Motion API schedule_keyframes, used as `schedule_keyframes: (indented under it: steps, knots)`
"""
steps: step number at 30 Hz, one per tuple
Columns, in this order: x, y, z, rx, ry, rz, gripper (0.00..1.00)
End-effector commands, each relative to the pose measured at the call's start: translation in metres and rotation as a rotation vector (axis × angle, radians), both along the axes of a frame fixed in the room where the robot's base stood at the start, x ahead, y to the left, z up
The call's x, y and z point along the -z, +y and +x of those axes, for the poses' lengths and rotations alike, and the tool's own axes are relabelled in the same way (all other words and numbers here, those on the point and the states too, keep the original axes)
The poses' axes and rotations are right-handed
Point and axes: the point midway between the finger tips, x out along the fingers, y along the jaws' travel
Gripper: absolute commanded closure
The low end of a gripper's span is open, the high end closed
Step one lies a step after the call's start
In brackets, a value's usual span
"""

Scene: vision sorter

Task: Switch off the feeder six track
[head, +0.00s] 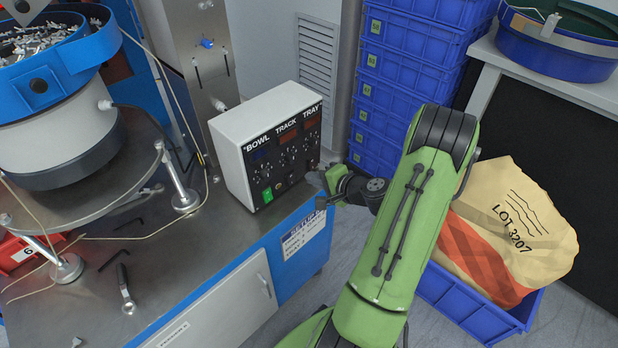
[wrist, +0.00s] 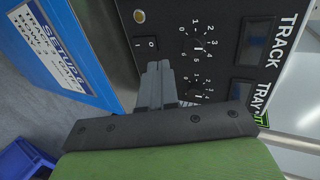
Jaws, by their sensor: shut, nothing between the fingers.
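The white controller box (head: 232,145) stands at the bench's right end. Its dark front panel (head: 285,150) has columns marked BOWL, TRACK and TRAY, with displays and numbered dials. The TRACK display (head: 286,130) glows dim red in the head view and looks dark in the wrist view (wrist: 257,42). My gripper (head: 318,180) is at the panel's lower right. In the wrist view its shut, empty fingers (wrist: 158,66) point at the panel beside a small switch (wrist: 146,44) marked I and 0. Contact and the switch's position cannot be told. A green switch (head: 267,194) is at the panel's lower left.
A bowl feeder (head: 55,120) with metal parts stands left on the bench (head: 170,255). A wrench (head: 125,290) lies there. Stacked blue crates (head: 400,80) stand behind my arm. A beige sack (head: 510,230) sits in a blue crate at right. A setup card (wrist: 45,45) is below the panel.

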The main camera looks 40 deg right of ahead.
Motion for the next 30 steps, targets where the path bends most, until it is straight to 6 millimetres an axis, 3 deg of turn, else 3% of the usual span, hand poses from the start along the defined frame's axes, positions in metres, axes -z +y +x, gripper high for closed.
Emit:
schedule_keyframes:
  steps: [10, 30]
  knots:
    - [-0.037, -0.002, -0.045, 0.003, 0.0, 0.0, 1.0]
    - [-0.041, 0.001, -0.046, -0.013, 0.005, -0.007, 1.0]
